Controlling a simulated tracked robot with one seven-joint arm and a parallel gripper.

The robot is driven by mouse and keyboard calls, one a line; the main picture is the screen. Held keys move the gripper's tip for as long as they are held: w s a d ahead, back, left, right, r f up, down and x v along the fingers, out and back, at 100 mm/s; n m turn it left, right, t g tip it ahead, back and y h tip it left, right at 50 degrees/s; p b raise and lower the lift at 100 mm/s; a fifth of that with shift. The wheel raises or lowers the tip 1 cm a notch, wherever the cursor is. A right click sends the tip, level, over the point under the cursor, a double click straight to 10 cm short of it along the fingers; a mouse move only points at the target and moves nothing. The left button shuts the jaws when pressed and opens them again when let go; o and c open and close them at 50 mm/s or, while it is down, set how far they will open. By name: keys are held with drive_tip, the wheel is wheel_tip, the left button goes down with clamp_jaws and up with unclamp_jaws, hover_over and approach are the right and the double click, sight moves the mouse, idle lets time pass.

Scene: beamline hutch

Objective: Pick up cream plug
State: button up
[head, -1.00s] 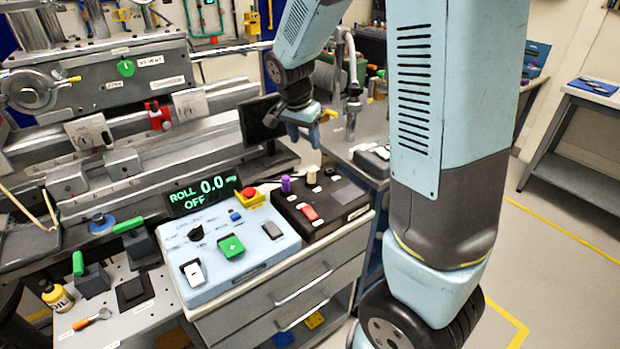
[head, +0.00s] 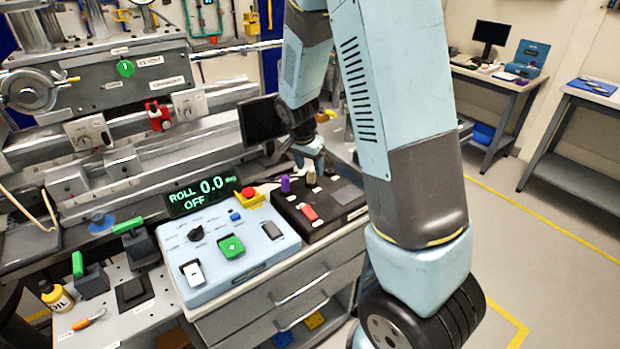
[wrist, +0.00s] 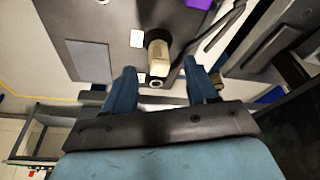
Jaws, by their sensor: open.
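The cream plug (head: 310,175) stands upright on the black control box (head: 350,197) on the bench. In the wrist view the cream plug (wrist: 158,58) shows ahead of and between my fingertips, with a gap on each side. My gripper (head: 311,156) is right above the plug, close to its top, and its fingers partly cover the view there. In the wrist view my gripper (wrist: 159,75) has its two blue fingers spread apart with nothing held. I cannot tell exactly how far the fingertips are above the plug.
A purple plug (head: 285,184) stands just left of the cream one, and a red switch (head: 309,212) sits in front. The pale blue control panel (head: 235,250) with a red emergency button (head: 248,192) is to the left. A dark monitor (head: 262,121) stands behind.

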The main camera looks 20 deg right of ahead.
sight(311, 170)
drive_tip(key=shift+x, duration=1.7)
drive_tip(key=shift+c, duration=0.2)
clamp_jaws()
